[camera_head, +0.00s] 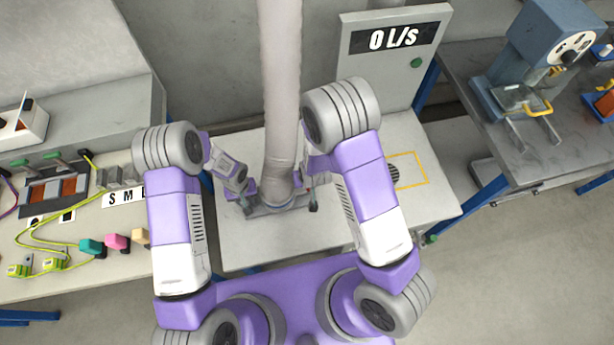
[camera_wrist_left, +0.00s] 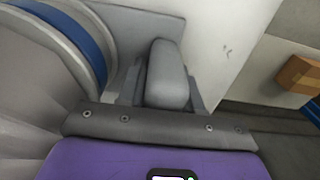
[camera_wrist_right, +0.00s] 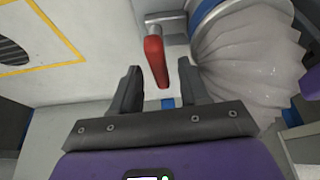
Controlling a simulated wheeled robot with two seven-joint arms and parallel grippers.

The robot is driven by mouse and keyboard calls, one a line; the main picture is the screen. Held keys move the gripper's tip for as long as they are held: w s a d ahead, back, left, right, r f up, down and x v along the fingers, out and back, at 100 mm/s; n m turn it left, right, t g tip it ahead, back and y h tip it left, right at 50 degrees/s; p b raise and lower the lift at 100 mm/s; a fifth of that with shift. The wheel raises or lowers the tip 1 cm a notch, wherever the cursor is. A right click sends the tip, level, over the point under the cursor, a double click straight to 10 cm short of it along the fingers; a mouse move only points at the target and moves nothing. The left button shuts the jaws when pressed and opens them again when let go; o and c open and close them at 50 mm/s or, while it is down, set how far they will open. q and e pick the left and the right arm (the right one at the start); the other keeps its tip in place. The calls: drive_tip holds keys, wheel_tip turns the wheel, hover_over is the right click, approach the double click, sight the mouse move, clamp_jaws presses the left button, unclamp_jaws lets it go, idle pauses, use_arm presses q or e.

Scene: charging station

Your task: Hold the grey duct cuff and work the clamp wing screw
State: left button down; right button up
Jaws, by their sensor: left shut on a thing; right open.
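The pale ribbed duct (camera_head: 281,90) hangs down to a fitting on the light table; it is also at the right of the right wrist view (camera_wrist_right: 255,65). A blue band (camera_wrist_left: 82,38) runs around its lower end. My left gripper (camera_wrist_left: 165,88) is shut on a grey block-like grip (camera_wrist_left: 168,72), which appears to be part of the grey duct cuff, beside the duct. My right gripper (camera_wrist_right: 160,85) is open on the duct's other side. The red wing screw handle (camera_wrist_right: 155,60) stands in line with the gap between its fingers; contact cannot be told. The head view shows the fitting only small, partly behind my arms.
A grey panel reading 0 L/s (camera_head: 402,38) stands at the table's back right. A yellow-outlined area with a round dark grille (camera_head: 410,170) lies right of the duct. A left bench (camera_head: 60,285) holds cables and coloured plugs. A blue press (camera_head: 545,50) stands at the right.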

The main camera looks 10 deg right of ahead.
drive_tip(key=v, duration=1.1)
drive_tip(key=shift+s+r, duration=0.25)
drive_tip(key=shift+r, duration=0.1)
drive_tip(key=shift+w, duration=0.1)
drive_tip(key=w+g, duration=0.4)
drive_tip(key=w, duration=0.1)
wheel_tip(320, 180, down, 11)
drive_tip(key=shift+a+f, duration=0.1)
idle(0.4)
clamp_jaws()
